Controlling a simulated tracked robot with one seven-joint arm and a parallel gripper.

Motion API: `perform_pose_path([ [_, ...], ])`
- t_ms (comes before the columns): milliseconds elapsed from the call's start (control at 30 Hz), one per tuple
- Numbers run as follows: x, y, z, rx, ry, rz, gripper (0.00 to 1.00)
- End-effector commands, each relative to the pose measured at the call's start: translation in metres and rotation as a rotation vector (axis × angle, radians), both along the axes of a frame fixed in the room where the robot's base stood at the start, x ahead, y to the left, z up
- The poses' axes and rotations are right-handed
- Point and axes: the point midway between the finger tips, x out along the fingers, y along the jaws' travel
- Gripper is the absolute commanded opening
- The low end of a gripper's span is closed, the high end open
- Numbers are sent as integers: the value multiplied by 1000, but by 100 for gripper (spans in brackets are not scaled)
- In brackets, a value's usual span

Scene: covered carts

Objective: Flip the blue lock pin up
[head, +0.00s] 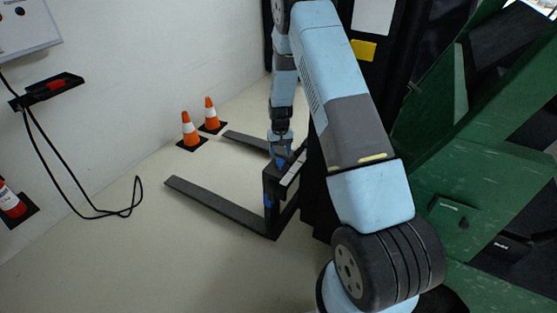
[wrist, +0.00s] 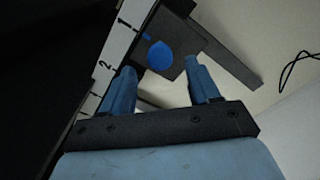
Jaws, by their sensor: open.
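The blue lock pin (wrist: 160,56) shows as a round blue knob on a black plate in the wrist view, with a small blue tip above it. In the head view a blue patch (head: 268,201) shows on the dark fork carriage (head: 272,222). In the wrist view my gripper (wrist: 160,68) is open and empty, its two blue fingers pointing toward the plate with the knob between their tips in the picture. I cannot tell whether they touch it. In the head view my gripper (head: 281,158) is just above the carriage.
Two dark forks, the nearer one (head: 215,205), reach out low over the pale floor. Two orange cones (head: 190,130) stand behind them. A numbered white scale (wrist: 108,68) runs beside the plate. Green covered panels (head: 470,200) fill the right.

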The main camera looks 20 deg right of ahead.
Motion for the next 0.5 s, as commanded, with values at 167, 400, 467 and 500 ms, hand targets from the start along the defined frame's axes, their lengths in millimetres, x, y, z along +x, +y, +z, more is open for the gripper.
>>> perform_pose_path([
  [167,-1,0,-25,0,2,0,61],
  [400,0,0,-39,0,0,0,61],
  [467,0,0,-40,0,-1,0,61],
  [500,0,0,-40,0,-1,0,61],
])
